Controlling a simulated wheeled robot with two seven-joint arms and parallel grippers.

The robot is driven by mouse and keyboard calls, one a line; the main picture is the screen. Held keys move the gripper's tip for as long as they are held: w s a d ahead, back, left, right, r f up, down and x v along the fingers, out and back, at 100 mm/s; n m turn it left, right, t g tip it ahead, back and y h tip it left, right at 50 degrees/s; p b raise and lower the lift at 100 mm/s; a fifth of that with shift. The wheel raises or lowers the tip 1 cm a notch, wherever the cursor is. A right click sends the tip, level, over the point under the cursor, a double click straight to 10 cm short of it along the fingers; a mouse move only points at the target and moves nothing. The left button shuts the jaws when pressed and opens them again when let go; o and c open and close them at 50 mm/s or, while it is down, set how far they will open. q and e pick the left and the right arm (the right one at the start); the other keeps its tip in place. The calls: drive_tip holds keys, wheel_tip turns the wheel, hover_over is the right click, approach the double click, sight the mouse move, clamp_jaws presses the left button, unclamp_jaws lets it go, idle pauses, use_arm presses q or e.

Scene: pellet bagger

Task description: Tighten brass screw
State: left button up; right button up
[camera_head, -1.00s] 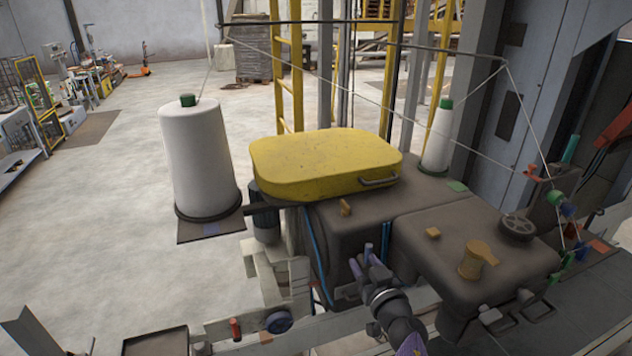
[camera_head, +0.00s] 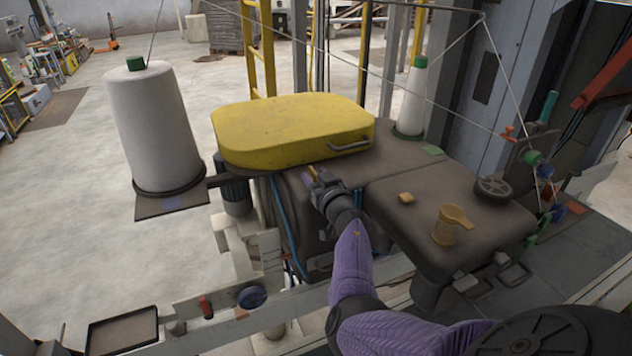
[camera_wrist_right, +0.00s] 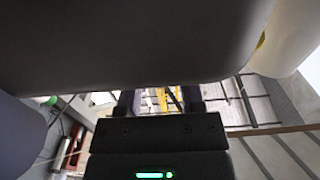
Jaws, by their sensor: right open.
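A small brass piece (camera_head: 312,172), which may be the brass screw, shows on the dark machine top just in front of the yellow lid, mostly hidden by my right gripper (camera_head: 318,182). The jaws are at this piece; I cannot tell whether they touch it. In the wrist view the right gripper (camera_wrist_right: 158,103) has its fingers apart, with no held object visible between them. My left gripper is out of view.
The yellow lid (camera_head: 290,130) stands close behind my right gripper. A large white thread cone (camera_head: 150,125) is at left, a smaller one (camera_head: 414,98) behind. A black handwheel (camera_head: 492,190) is at right. A dark surface (camera_wrist_right: 130,45) fills the wrist view's top.

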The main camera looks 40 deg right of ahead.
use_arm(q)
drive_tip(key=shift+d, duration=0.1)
use_arm(e)
clamp_jaws()
